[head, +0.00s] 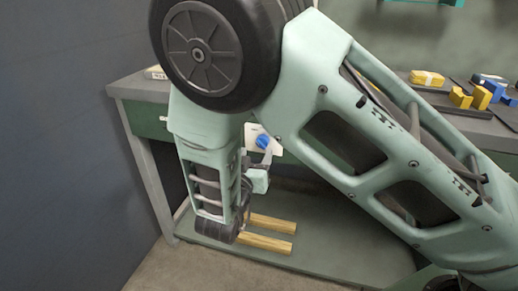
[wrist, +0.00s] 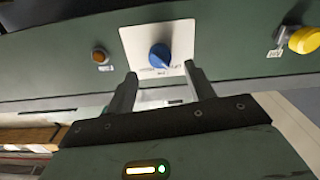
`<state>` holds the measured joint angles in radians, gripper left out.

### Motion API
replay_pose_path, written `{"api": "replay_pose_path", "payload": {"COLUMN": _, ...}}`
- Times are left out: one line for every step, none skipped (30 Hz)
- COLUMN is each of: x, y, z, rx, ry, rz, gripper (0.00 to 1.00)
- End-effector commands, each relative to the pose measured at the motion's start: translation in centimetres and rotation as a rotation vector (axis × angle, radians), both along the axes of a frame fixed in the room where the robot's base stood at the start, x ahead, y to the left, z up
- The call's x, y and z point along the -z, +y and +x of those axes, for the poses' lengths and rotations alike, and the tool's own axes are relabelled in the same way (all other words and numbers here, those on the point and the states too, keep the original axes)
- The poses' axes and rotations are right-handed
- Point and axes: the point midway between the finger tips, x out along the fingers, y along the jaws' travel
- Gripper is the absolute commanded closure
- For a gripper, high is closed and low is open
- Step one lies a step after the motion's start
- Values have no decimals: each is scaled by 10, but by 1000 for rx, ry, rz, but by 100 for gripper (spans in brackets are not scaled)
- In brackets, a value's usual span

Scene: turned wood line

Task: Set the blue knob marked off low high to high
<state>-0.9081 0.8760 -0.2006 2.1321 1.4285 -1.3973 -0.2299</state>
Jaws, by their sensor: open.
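The blue knob (wrist: 160,56) sits on a white plate (wrist: 133,38) on the green front panel in the wrist view. Small dark markings show on the plate beside the knob, too small to read. In the head view the blue knob (head: 263,141) shows just past my arm, on its white plate. My gripper (wrist: 160,84) is open, its two fingers apart below the knob in the wrist view, with nothing between them. The fingertips are near the plate's lower corners. I cannot tell whether they touch it. In the head view my gripper (head: 266,163) is partly hidden by my wrist.
An orange button (wrist: 99,56) is left of the plate and a yellow knob (wrist: 304,40) is at the right. Yellow blocks (head: 427,78) lie on the bench top at the right. Wooden bars (head: 265,242) lie on the lower shelf (head: 320,240).

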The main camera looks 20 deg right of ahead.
Motion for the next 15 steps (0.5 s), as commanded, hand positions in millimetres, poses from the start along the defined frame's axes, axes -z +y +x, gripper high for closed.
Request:
{"api": "replay_pose_path", "payload": {"x": 1, "y": -7, "z": 8, "rx": 3, "ry": -2, "rz": -1, "gripper": 46}}
{"api": "replay_pose_path", "payload": {"x": 0, "y": -10, "z": 12, "rx": 3, "ry": -2, "rz": -1, "gripper": 46}}
{"api": "replay_pose_path", "payload": {"x": 1, "y": -13, "z": 17, "rx": 3, "ry": 0, "rz": -1, "gripper": 46}}
{"api": "replay_pose_path", "payload": {"x": 1, "y": -15, "z": 20, "rx": 2, "ry": 0, "rz": 0, "gripper": 46}}
{"api": "replay_pose_path", "payload": {"x": 0, "y": -17, "z": 23, "rx": 2, "ry": -1, "rz": -1, "gripper": 46}}
{"api": "replay_pose_path", "payload": {"x": 0, "y": -20, "z": 27, "rx": 2, "ry": -1, "rz": -1, "gripper": 46}}
{"api": "replay_pose_path", "payload": {"x": 0, "y": -21, "z": 29, "rx": 2, "ry": -1, "rz": -1, "gripper": 46}}
{"api": "replay_pose_path", "payload": {"x": 0, "y": -23, "z": 31, "rx": 1, "ry": -1, "rz": -1, "gripper": 46}}
{"api": "replay_pose_path", "payload": {"x": 0, "y": -24, "z": 33, "rx": 0, "ry": 0, "rz": 0, "gripper": 46}}
{"api": "replay_pose_path", "payload": {"x": 0, "y": -25, "z": 34, "rx": 0, "ry": 0, "rz": 0, "gripper": 46}}
{"api": "replay_pose_path", "payload": {"x": 0, "y": -26, "z": 35, "rx": 0, "ry": 1, "rz": -1, "gripper": 46}}
{"api": "replay_pose_path", "payload": {"x": 0, "y": -26, "z": 36, "rx": 0, "ry": 1, "rz": -1, "gripper": 46}}
{"api": "replay_pose_path", "payload": {"x": 0, "y": -27, "z": 36, "rx": 0, "ry": 1, "rz": -1, "gripper": 46}}
{"api": "replay_pose_path", "payload": {"x": 0, "y": -27, "z": 37, "rx": 0, "ry": 1, "rz": -1, "gripper": 46}}
{"api": "replay_pose_path", "payload": {"x": 0, "y": -27, "z": 37, "rx": 0, "ry": 1, "rz": -1, "gripper": 46}}
